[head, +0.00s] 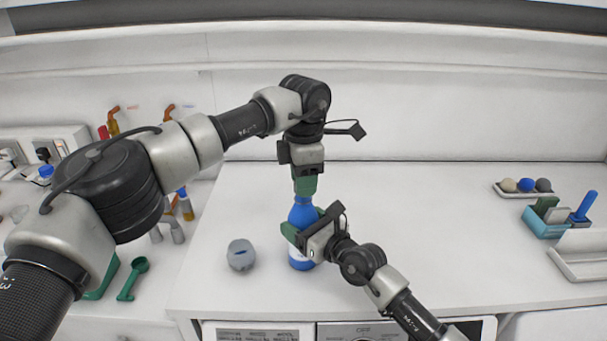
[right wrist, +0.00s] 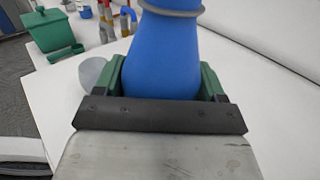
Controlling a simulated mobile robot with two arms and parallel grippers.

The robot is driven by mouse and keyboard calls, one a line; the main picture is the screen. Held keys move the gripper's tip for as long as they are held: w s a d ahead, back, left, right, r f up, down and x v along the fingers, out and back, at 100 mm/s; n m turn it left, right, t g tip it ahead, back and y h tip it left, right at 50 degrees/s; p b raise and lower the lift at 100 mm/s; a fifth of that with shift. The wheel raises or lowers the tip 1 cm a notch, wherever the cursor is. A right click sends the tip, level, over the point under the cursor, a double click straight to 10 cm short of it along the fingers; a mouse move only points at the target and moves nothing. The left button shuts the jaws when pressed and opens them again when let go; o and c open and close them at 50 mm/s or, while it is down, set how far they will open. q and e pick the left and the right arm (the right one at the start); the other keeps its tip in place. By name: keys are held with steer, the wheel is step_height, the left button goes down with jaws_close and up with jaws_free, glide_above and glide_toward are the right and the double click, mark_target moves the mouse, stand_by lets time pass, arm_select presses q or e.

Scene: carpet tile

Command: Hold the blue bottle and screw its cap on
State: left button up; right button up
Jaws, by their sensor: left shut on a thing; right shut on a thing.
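The blue bottle (head: 301,213) stands upright on the white counter in the head view, and its body (right wrist: 168,55) fills the middle of the right wrist view. My right gripper (head: 302,233) is shut around the bottle's body from the right, with its green fingers on both sides of it. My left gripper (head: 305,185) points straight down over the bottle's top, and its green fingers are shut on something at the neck. The cap is hidden by those fingers, so I cannot tell how it sits. A grey ring (right wrist: 172,10) shows around the bottle's neck in the right wrist view.
A grey round container (head: 241,255) with a slot stands left of the bottle. A green scoop (head: 133,278) lies farther left. A tray of balls (head: 525,187) and a teal caddy (head: 546,219) stand at the right. The counter between is clear.

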arm_select(q)
steer(key=shift+f, duration=0.55)
stand_by(0.4)
arm_select(e)
steer(key=c, duration=0.4)
arm_select(q)
steer(key=m, duration=0.6)
steer(key=shift+m, duration=0.3)
arm_select(e)
steer(key=shift+c, duration=0.2)
arm_select(q)
steer(key=m, duration=0.5)
steer(key=shift+m, duration=0.4)
steer(key=m, duration=0.3)
steer(key=shift+m, duration=0.3)
steer(key=m, duration=0.3)
steer(key=shift+m, duration=0.4)
steer(key=m, duration=0.6)
steer(key=shift+a, duration=0.1)
